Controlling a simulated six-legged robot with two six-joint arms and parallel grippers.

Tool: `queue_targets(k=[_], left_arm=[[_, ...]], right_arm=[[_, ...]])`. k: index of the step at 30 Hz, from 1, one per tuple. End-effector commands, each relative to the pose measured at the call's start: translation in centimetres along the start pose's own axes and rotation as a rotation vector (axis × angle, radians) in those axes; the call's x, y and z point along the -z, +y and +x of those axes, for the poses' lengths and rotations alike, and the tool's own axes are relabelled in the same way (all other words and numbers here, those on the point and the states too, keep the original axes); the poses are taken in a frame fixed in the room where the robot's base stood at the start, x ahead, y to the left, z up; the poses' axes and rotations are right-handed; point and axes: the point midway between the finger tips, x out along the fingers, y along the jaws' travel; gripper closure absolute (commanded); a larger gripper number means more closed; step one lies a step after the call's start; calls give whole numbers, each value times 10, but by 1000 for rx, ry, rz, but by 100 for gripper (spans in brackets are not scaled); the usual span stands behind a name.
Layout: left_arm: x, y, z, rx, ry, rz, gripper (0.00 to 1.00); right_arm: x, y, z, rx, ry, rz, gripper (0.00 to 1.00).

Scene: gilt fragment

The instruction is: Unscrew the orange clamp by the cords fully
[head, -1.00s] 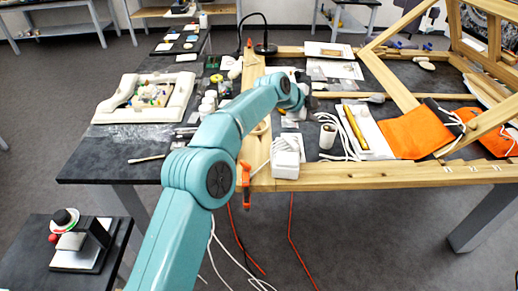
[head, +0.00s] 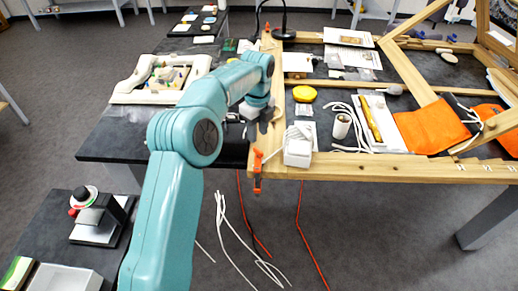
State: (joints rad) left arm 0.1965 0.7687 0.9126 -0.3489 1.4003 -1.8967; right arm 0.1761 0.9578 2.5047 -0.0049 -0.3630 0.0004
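The orange clamp (head: 257,172) grips the front end of the light wooden beam at the table's near edge. It stands upright, with its lower part hanging below the edge. White cords (head: 284,135) and a white box (head: 298,150) lie just right of it. My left gripper (head: 260,126) is dark grey and hangs over the beam, a little behind and above the clamp, apart from it. Its fingers are small and partly dark against the table, so their opening is unclear. My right gripper is not in view.
A second orange clamp (head: 267,34) sits at the beam's far end beside a black lamp (head: 283,33). A yellow round item (head: 304,94), a roll (head: 341,126) and orange cloth (head: 432,128) lie to the right. Red and white cables hang below the table. A side table stands lower left.

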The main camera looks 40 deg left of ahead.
Motion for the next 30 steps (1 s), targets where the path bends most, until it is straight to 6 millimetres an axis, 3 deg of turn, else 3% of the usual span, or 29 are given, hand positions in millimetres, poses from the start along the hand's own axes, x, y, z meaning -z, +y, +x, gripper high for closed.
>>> queue_targets(k=[3, 9, 22, 25, 26, 30], left_arm=[[1, 0, 27, -5, 2, 2, 63], [2, -2, 59, -3, 2, 3, 63], [2, -2, 71, 1, 0, 3, 63], [2, -2, 71, 1, 1, 3, 95], [2, -2, 71, 1, 1, 3, 100], [2, -2, 70, 1, 1, 3, 100]], right_arm=[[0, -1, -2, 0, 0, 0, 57], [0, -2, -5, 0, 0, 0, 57], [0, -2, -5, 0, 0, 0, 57], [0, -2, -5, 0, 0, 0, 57], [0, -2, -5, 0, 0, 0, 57], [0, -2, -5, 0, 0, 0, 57]])
